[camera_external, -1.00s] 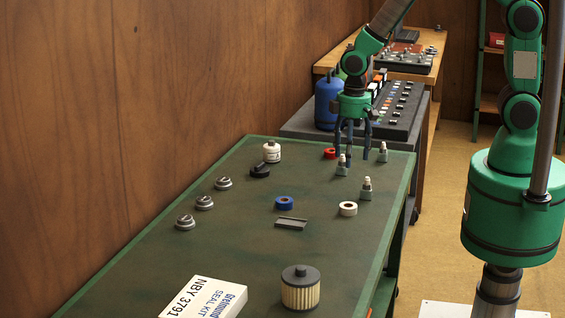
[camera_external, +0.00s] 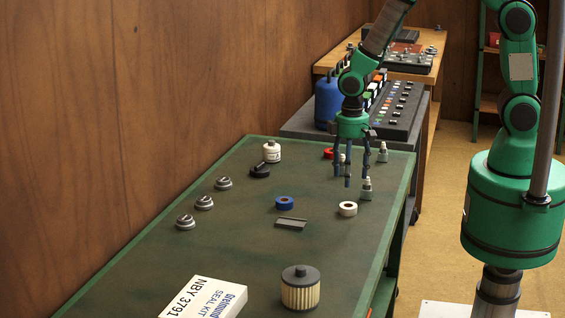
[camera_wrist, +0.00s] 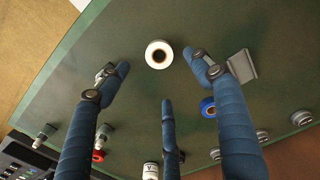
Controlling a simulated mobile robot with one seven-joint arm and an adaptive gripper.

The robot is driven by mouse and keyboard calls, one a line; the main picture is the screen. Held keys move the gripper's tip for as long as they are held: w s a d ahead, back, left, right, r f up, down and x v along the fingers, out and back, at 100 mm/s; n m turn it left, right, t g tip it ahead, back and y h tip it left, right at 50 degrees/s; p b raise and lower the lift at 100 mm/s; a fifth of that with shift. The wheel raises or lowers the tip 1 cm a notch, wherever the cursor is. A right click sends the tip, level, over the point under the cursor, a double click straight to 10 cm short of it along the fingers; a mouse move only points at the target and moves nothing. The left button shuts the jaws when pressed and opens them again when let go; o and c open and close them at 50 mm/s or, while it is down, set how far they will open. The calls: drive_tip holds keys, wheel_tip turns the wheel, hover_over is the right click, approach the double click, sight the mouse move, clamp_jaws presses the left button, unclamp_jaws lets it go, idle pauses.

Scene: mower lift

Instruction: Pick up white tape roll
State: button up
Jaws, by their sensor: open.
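The white tape roll (camera_external: 348,208) lies flat on the green table toward its right edge. It also shows in the wrist view (camera_wrist: 158,54), beyond and between the fingertips. My gripper (camera_external: 352,183) is open and empty, with its blue fingers pointing down above the table, a little behind the roll. In the wrist view my gripper (camera_wrist: 145,80) has its fingers spread wide, and none appears to touch the roll.
A blue tape roll (camera_external: 284,202) and a grey bracket (camera_external: 291,223) lie left of the white roll. A small grey fitting (camera_external: 366,189) stands close behind it. A red tape roll (camera_external: 329,153) lies farther back.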

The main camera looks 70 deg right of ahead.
hover_over(348, 205)
drive_tip(key=shift+a+f, duration=0.1)
drive_tip(key=shift+f, duration=2.15)
drive_tip(key=shift+f+b, duration=0.85)
drive_tip(key=shift+f, duration=1.75)
drive_tip(key=c, duration=1.3)
drive_tip(key=shift+o, duration=0.2)
drive_tip(key=shift+r, duration=0.15)
